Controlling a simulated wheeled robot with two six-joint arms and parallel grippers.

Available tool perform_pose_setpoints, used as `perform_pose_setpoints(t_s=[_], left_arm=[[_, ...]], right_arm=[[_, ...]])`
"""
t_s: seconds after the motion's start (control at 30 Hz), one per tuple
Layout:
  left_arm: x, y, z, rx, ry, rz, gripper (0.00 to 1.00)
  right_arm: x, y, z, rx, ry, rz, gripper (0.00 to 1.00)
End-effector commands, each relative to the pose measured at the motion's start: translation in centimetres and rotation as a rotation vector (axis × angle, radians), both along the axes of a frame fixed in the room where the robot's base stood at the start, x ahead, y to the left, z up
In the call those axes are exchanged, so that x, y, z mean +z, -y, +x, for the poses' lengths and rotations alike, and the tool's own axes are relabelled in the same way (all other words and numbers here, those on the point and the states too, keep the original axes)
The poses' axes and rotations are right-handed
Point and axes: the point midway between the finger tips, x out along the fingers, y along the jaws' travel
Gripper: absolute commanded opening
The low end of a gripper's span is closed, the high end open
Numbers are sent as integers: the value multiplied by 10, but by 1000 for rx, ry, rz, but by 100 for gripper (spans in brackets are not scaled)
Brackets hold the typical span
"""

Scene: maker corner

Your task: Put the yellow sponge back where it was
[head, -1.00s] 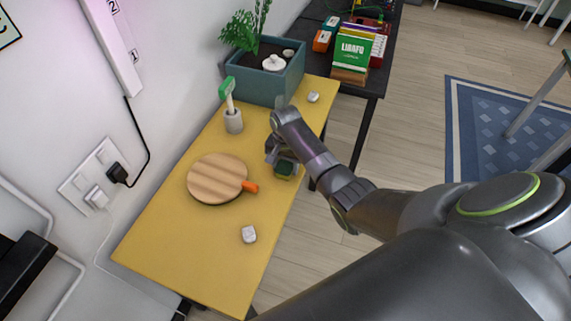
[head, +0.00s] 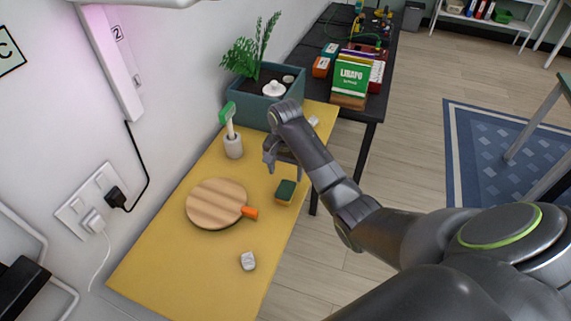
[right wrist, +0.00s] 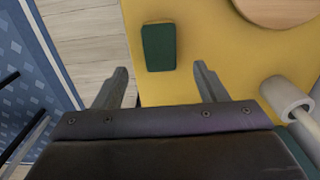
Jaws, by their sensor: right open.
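The yellow sponge (head: 285,191) has a dark green top and yellow sides. It lies on the yellow table (head: 200,264) near the table's right edge, right of the round wooden board. In the right wrist view the sponge (right wrist: 158,47) lies beyond the fingertips, apart from them, with its green face up. My right gripper (head: 280,164) is open and empty, above the table and just behind the sponge in the head view. In the right wrist view its two fingers (right wrist: 160,80) stand apart with nothing between them. My left gripper is not in view.
The wooden board (head: 217,203) with an orange handle tip lies left of the sponge. A holder (head: 233,146) with a green-headed brush stands behind. A teal planter (head: 270,100) is at the far end. A small whitish object (head: 248,261) lies near the front. The table's front left is clear.

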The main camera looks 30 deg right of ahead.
Motion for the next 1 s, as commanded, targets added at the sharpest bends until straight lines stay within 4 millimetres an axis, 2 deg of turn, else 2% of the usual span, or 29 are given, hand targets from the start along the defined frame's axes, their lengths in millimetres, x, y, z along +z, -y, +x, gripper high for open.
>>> perform_pose_setpoints(t_s=[0.1,0.2,0.37,0.83,1.0], left_arm=[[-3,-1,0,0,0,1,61],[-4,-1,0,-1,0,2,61],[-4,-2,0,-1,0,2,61],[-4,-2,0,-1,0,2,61],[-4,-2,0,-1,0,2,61]], right_arm=[[17,0,0,-1,1,0,66],[25,0,0,-1,1,-1,66],[30,0,0,-1,0,0,66],[27,0,-2,3,0,0,66],[5,3,-24,62,17,-5,66]])
